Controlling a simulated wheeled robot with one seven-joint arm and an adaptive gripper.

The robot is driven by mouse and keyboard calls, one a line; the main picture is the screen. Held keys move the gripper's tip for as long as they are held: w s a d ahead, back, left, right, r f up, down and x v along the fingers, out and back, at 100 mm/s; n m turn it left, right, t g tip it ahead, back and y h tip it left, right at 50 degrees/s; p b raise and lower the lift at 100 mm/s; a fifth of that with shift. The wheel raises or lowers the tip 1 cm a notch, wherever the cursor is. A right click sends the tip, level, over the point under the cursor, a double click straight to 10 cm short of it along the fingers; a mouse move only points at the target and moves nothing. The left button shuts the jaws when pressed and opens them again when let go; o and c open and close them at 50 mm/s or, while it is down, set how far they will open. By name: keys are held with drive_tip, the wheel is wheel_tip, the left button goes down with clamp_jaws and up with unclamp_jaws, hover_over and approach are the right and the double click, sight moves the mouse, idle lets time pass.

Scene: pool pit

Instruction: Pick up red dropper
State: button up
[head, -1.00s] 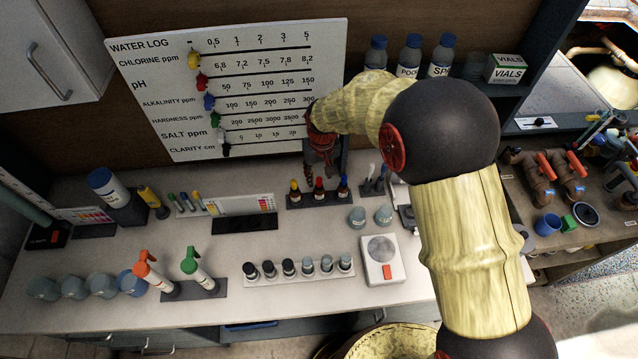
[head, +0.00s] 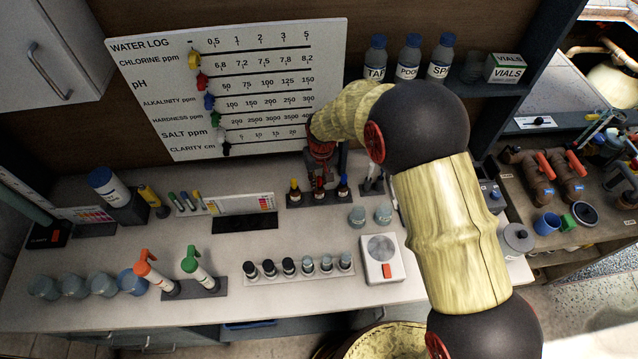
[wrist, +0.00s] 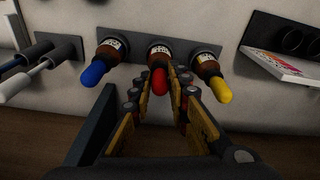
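The red dropper, a brown bottle with a red bulb (wrist: 159,82), stands in the middle of a dark rack (wrist: 133,44) in the wrist view, between a blue-topped dropper (wrist: 94,72) and a yellow-topped dropper (wrist: 216,87). My gripper (wrist: 160,84) is open, its two fingertips on either side of the red bulb with small gaps visible. In the head view my gripper (head: 321,165) is above the rack and partly hides the red dropper (head: 319,187). The yellow dropper (head: 295,190) and blue dropper (head: 343,188) stand on either side.
A rack with pale-handled tools (head: 373,178) stands close right of the droppers. A color chart (head: 240,204) is to the left, and the water log board (head: 230,90) rises behind. Two glass jars (head: 370,215) and a scale (head: 382,258) sit in front.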

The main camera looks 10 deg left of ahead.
drive_tip(key=shift+c, duration=0.6)
drive_tip(key=shift+r, duration=0.4)
wheel_tip(320, 180, up, 9)
drive_tip(key=shift+r, duration=0.1)
